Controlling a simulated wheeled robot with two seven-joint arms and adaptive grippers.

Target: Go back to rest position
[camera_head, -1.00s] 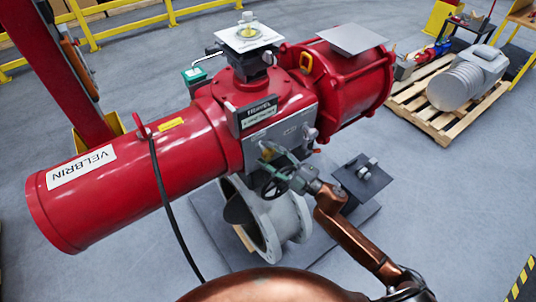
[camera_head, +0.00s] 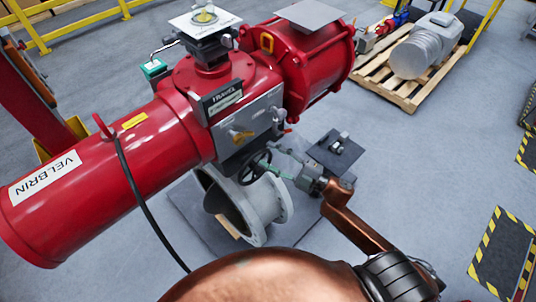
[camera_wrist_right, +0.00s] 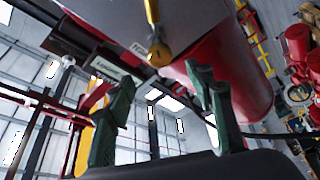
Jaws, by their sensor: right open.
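The big red valve actuator (camera_head: 110,165) lies across the left and middle of the head view, with a grey panel (camera_head: 245,130) on its side. A small black handwheel (camera_head: 252,170) sits below the panel. My right gripper (camera_head: 270,163) is just right of the handwheel, its green fingers apart; in the head view I cannot tell whether it touches anything. In the right wrist view my right gripper (camera_wrist_right: 162,100) shows two green fingers wide apart with nothing between them. A yellow lever (camera_wrist_right: 157,48) on the actuator shows beyond the fingers. My left gripper is not in view.
Under the actuator stands a grey flanged valve body (camera_head: 250,210) on a dark plate. A dark plate with a small fitting (camera_head: 337,148) is just beyond my right gripper. A wooden pallet (camera_head: 405,92) with a grey motor is behind.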

